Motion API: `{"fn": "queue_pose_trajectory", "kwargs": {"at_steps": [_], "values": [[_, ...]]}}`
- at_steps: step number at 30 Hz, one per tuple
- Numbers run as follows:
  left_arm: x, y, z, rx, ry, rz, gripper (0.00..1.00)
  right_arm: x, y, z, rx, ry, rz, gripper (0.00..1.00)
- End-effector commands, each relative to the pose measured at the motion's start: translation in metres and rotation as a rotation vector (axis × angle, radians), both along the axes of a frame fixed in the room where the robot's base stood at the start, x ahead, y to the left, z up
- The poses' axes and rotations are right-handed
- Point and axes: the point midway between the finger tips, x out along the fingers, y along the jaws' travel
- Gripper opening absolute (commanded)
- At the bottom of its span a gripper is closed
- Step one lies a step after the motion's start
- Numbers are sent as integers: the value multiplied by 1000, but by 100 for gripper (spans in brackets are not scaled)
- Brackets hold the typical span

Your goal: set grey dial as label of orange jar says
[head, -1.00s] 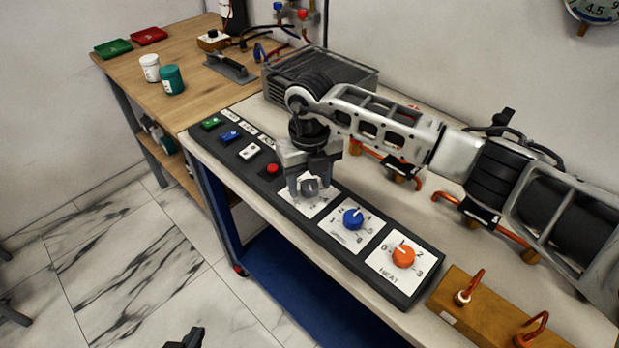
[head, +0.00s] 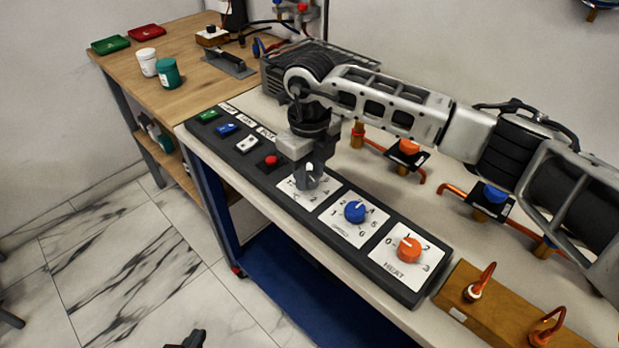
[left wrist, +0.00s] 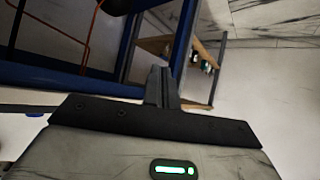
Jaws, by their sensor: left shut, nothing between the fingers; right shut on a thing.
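The grey dial (head: 308,183) is on a white scale plate on the black panel, left of the blue dial. My right gripper (head: 311,174) comes down over it from above and is shut on it. Its fingers hide part of the dial and its scale, so I cannot read the setting. My left gripper (head: 188,341) shows only as a dark tip at the bottom edge of the head view. In the left wrist view its fingers (left wrist: 161,86) are together and empty. No orange jar is visible; a white jar (head: 147,62) and a teal jar (head: 167,75) stand on the wooden table.
The blue dial (head: 355,211) and orange dial (head: 409,249) are on the same panel (head: 420,290). A red button (head: 271,160) lies left of the grey dial. Pipes with an orange valve (head: 409,147) and a blue valve (head: 495,192) run behind, under my right arm.

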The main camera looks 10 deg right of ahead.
Motion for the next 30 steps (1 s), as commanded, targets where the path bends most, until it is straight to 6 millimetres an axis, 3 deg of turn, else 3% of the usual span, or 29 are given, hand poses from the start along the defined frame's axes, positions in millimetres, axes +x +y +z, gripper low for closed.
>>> {"fn": "queue_pose_trajectory", "kwargs": {"at_steps": [3, 15, 30], "values": [[-1, -1, -12, 0, 3, -7, 0, 1, 0, -3, -1, -4, 106, 9], [3, -5, -16, -45, -26, -4, 0, 1, 0, -1, 0, -2, 390, 9], [5, -8, -14, -73, -35, 10, 0, 0, 0, 1, 0, -1, 498, 9]]}}
